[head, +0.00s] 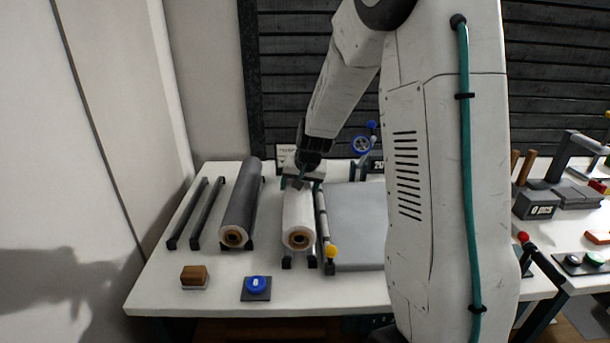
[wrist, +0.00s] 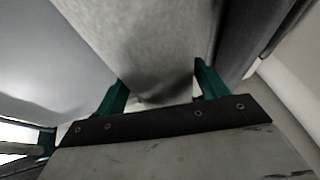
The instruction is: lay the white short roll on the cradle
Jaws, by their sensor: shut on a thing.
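The white short roll (head: 299,213) has a brown cardboard core facing the front. In the head view it is over a pair of dark rails (head: 287,262), which look like a cradle; I cannot tell whether it rests on them or hangs just above. My gripper (head: 301,181) is shut on the roll near its far end. In the wrist view the roll (wrist: 145,40) runs between my green fingers (wrist: 160,88). Another pair of dark rails (head: 203,205) stands empty at the left of the table. The roll hides most of the rails under it.
A long dark grey roll (head: 241,200) lies just left of the white one. A grey plate (head: 355,222) and a yellow-knobbed bar (head: 330,251) are close on the right. A wooden block (head: 194,274) and a blue button (head: 257,284) are in front.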

